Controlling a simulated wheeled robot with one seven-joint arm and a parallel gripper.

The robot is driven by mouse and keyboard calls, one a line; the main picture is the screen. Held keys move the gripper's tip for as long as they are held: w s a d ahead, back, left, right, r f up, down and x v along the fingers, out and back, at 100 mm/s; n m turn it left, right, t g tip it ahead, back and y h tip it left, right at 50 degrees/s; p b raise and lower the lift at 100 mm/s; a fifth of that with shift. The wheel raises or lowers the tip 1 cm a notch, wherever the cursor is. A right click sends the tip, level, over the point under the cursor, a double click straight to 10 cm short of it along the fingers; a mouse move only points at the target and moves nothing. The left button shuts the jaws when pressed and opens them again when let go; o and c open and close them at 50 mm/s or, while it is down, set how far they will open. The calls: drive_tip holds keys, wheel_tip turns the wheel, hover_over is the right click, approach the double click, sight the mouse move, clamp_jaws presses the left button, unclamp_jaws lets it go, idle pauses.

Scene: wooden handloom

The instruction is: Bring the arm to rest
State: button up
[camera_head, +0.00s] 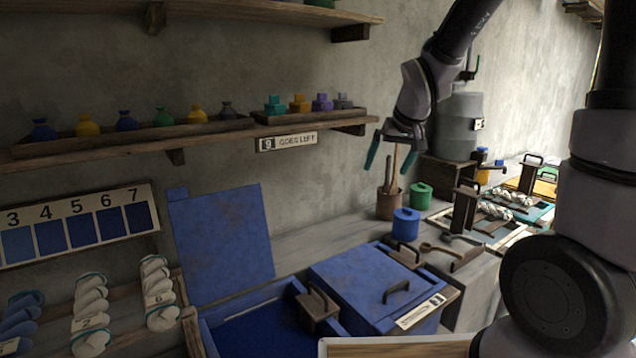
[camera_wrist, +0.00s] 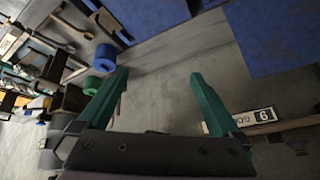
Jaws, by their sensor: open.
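My gripper (camera_head: 391,152) hangs in the air in front of the wall, above the bench, with its teal fingers spread apart. In the wrist view the two teal fingers of my gripper (camera_wrist: 156,100) stand wide apart with nothing between them. In the head view my arm comes down from the top right, bent at the wrist. The fingers appear above the brown pot of tools (camera_head: 389,203); whether they are directly over it I cannot tell.
A shelf (camera_head: 220,135) with bottles and blocks runs left of my gripper. Yarn skeins (camera_head: 160,292) hang lower left.

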drive_tip(key=s+d+r+m, duration=0.2)
drive_tip(key=s+d+r, duration=0.2)
drive_tip(key=s+r, duration=0.3)
drive_tip(key=s+d+r+m+t, duration=0.1)
drive_tip(key=s+d+r+m, duration=0.1)
drive_tip(key=s+d+r, duration=0.2)
drive_tip(key=s+r, duration=0.3)
drive_tip(key=s, duration=0.5)
drive_tip(key=shift+c, duration=0.3)
